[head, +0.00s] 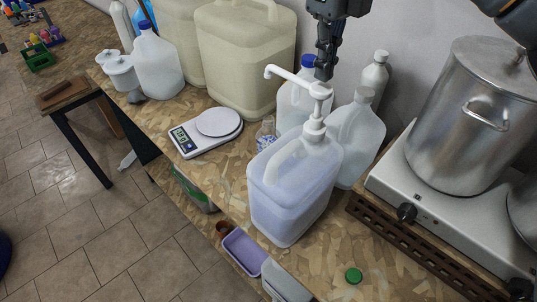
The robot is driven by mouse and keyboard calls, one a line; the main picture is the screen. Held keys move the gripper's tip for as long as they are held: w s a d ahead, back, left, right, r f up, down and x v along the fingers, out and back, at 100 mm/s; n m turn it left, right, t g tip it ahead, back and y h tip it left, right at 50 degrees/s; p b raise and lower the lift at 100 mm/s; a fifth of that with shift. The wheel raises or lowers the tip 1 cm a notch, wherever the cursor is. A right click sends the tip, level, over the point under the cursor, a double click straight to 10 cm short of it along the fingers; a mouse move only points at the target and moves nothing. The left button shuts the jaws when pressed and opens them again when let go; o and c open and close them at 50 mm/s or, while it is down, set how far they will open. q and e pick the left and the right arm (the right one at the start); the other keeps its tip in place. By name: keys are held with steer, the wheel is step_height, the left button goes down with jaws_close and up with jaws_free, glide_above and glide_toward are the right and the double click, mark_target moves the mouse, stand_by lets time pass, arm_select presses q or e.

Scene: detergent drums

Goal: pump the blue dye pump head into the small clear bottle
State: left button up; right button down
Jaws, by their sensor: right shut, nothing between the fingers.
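The white pump head (293,78) stands upright on a translucent jug (293,190) of pale bluish-violet liquid near the front of the bench. Its spout points to the left. The small clear bottle (265,132) stands just behind the jug, with blue marks showing on it; its lower part is partly hidden by the jug. The spout tip is above and near the bottle; whether it is exactly over the mouth I cannot tell. My right gripper (323,74) is shut and empty, pointing down just above or behind the pump top; contact is unclear. My left gripper is not in view.
Clear jugs (355,133) and a white bottle (375,78) stand close behind the pump jug. A scale (206,131) is to the left, large drums (247,57) behind it. A steel pot (467,105) on a hotplate is right. A green cap (354,275) lies in front.

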mark_target(322, 87)
steer(key=shift+f+b, duration=2.1)
steer(key=shift+f, duration=0.8)
steer(key=shift+r, duration=0.15)
steer(key=shift+r+p, duration=2.2)
steer(key=shift+r, duration=0.7)
step_height(322, 87, up, 6)
steer(key=p, duration=0.4)
